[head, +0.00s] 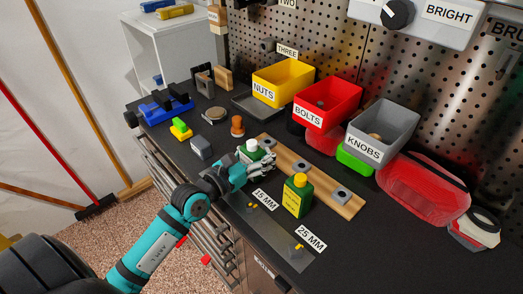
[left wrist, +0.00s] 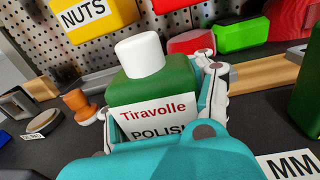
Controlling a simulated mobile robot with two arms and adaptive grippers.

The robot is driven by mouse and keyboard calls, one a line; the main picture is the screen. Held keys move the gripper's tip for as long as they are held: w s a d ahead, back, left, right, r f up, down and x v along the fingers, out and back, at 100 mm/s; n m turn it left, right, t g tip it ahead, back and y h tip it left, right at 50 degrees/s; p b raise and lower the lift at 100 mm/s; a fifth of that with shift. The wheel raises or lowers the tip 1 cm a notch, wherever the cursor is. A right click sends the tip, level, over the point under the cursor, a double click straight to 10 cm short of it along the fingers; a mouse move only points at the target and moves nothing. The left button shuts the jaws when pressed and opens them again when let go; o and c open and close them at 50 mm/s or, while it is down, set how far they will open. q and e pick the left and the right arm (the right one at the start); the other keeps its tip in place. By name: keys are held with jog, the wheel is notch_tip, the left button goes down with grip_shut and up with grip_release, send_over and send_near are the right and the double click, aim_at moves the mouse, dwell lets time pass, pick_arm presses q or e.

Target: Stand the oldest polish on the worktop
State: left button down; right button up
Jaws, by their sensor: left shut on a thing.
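A second green bottle (head: 297,196), with an orange cap and a yellow label, stands to the right, apart from the gripper. My right gripper is not in view.
A wooden strip with grey blocks (head: 345,203) lies behind the bottles. Yellow NUTS (head: 282,82), red BOLTS (head: 326,103) and grey KNOBS (head: 382,133) bins stand along the pegboard. An orange-brown knob (head: 237,126) stands left of the gripper. The front right worktop is clear.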

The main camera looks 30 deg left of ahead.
aim_at(247, 163)
pick_arm(q)
jog(key=shift+f, duration=0.15)
jog(key=shift+c, duration=2.4)
grip_release()
jog(key=shift+r, duration=0.25)
jog(key=shift+s+f, duration=0.15)
jog(key=shift+s, duration=0.1)
jog(key=b+v, duration=0.3)
jog(key=v, duration=0.7)
jog(key=shift+s+b, duration=0.15)
jog(key=shift+b, duration=0.15)
jog(key=shift+s+a, duration=0.2)
jog(key=shift+s, duration=0.4)
